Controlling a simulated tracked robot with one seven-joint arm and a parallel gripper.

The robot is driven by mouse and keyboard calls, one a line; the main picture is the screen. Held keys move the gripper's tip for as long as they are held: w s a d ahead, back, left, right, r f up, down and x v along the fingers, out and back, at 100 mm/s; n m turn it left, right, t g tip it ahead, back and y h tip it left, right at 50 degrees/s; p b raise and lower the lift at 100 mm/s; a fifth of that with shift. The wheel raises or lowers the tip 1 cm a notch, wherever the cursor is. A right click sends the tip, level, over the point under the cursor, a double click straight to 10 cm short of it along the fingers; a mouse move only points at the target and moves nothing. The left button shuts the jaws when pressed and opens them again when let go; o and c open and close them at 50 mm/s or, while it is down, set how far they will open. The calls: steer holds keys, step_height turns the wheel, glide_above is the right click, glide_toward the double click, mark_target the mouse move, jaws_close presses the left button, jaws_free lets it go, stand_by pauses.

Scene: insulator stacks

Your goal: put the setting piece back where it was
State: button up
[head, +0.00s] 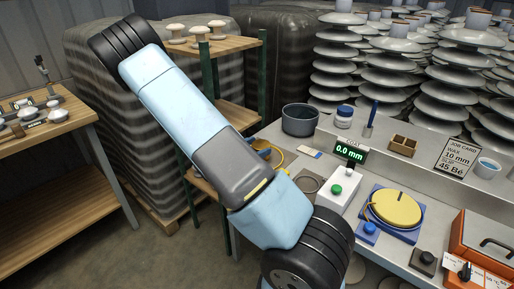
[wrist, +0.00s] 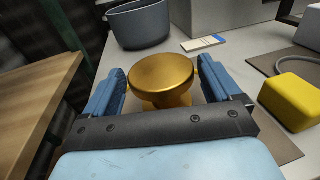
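A brass, mushroom-shaped piece (wrist: 162,80), which I take to be the setting piece, stands upright between my fingers in the wrist view. It has a broad round top over a narrower stem; its base is hidden. My gripper (wrist: 161,82) is open around it, with a blue ribbed finger on either side and a small gap beside the rim. In the head view, a small brass-coloured part (head: 261,147) shows beside my arm, and my fingers are hidden. A white gauge box with a green button (head: 336,189) stands on the bench, and its display (head: 350,153) reads 0.0 mm.
A dark pot (wrist: 139,24) stands behind the brass piece. A yellow block (wrist: 293,101) is at its right. A blue-framed yellow disc (head: 397,208) and an orange box (head: 482,245) occupy the bench's right side. A wooden shelf (head: 240,116) stands at its left. Insulator stacks (head: 398,74) line the back.

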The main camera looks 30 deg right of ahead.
steer(key=shift+o, duration=0.7)
steer(key=shift+a+r, duration=0.1)
steer(key=shift+a, duration=0.05)
steer(key=s+a, duration=0.2)
steer(key=a, duration=1)
steer(key=s+a+r+m+t+y, duration=0.1)
steer(key=s+a+r+m+y, duration=0.2)
steer(key=s+r+m+y, duration=0.5)
steer(key=s+a+r+m+t+y, duration=0.2)
steer(key=s+r+m+y, duration=0.7)
steer(key=s+r, duration=0.7)
step_height(320, 180, up, 7)
steer(key=a+m, duration=0.1)
steer(key=m, duration=0.1)
steer(key=shift+f+m, duration=0.15)
steer(key=shift+m, duration=0.15)
